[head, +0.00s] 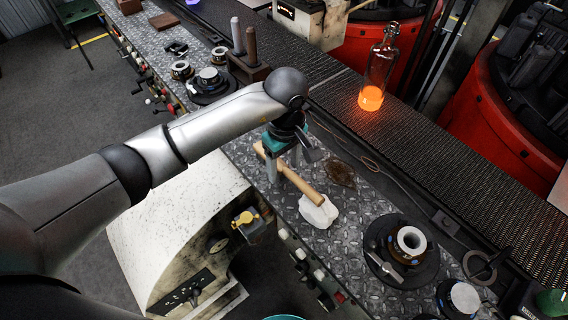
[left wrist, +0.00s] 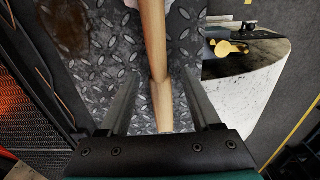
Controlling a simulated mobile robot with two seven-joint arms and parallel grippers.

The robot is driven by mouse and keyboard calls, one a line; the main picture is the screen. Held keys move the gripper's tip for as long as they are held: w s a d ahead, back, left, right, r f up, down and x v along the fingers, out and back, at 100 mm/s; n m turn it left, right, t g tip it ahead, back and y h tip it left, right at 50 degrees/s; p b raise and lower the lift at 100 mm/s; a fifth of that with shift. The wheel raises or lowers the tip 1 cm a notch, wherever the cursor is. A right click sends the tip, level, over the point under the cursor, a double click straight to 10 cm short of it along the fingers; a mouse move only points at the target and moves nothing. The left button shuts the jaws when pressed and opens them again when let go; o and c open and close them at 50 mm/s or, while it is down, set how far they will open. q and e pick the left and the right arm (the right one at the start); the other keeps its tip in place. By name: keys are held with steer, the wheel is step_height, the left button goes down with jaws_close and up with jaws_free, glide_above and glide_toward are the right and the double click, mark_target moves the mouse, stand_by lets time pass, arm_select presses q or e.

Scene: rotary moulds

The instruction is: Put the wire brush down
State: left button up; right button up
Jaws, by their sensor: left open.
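The wire brush (head: 292,174) shows as a long pale wooden handle on the diamond-plate bench. Its front end meets a white lump (head: 318,212); I cannot tell if this is part of the brush or a separate cloth. My left gripper (head: 284,168) is above the back part of the handle, pointing down, with its fingers apart. In the left wrist view, the handle (left wrist: 155,45) runs between the two open fingers (left wrist: 160,95), with a gap on each side. The bristles are not clearly visible. My right gripper is not in view.
A glowing orange-bottomed bottle (head: 377,70) stands on the dark conveyor (head: 440,135) behind the bench. A round mould (head: 402,250) sits to the right of the brush. A dark stain (head: 340,172) marks the plate beside it. More moulds (head: 209,82) stand at the back left.

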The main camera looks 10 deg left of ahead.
mark_target(285, 167)
arm_select(q)
steer(key=shift+r, duration=0.1)
steer(key=shift+r+p, duration=0.7)
steer(key=shift+p, duration=0.1)
step_height(285, 167, up, 12)
steer(key=shift+f, duration=0.2)
steer(key=shift+s+d, duration=0.1)
